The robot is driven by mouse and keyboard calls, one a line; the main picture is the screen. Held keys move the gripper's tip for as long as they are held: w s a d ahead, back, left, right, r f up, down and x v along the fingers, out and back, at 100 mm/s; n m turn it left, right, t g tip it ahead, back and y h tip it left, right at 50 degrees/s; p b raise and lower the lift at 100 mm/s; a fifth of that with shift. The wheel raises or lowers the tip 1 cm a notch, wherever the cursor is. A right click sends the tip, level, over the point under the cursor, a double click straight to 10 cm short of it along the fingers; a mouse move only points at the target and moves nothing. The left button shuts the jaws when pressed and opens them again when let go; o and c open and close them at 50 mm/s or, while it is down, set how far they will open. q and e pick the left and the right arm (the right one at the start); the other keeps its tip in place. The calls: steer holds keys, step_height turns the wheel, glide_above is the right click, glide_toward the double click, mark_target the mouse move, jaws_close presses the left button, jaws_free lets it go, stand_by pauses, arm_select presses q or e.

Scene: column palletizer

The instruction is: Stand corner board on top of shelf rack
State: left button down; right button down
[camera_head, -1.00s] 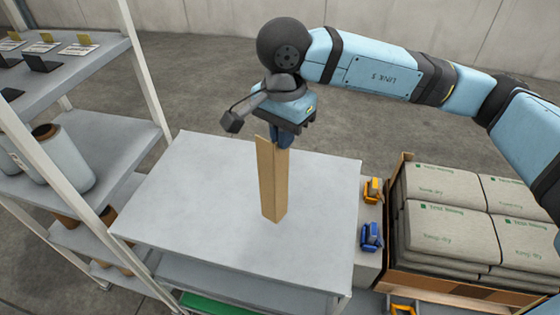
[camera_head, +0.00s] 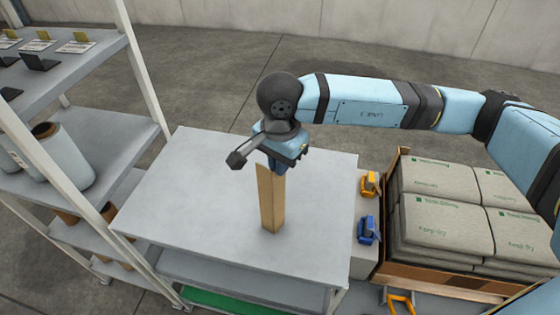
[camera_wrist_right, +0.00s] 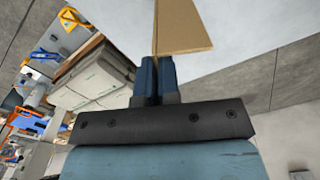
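The corner board (camera_head: 270,205) is a tall brown angled strip, upright over the flat grey top of the low shelf rack (camera_head: 200,190). Its lower end is at or very close to the rack top; I cannot tell whether it touches. My right gripper (camera_head: 277,167) points down and is shut on the board's upper end. In the right wrist view the blue fingers (camera_wrist_right: 154,78) close on the brown board (camera_wrist_right: 183,28), which extends away from them. My left gripper is not in view.
A tall shelving unit (camera_head: 150,85) with rolls and small cards stands at the left. A crate (camera_head: 400,275) of stacked grey bags (camera_head: 445,225) is at the right. Yellow (camera_head: 369,184) and blue (camera_head: 368,230) tools sit between the rack and crate. The rack top around the board is clear.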

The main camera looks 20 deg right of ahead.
steer(key=c, duration=1.3)
jaws_free()
steer(key=shift+f, duration=0.1)
steer(key=shift+c, duration=0.2)
steer(key=shift+r+p, duration=0.2)
steer(key=shift+p, duration=0.1)
step_height(320, 180, up, 12)
steer(key=b, duration=0.3)
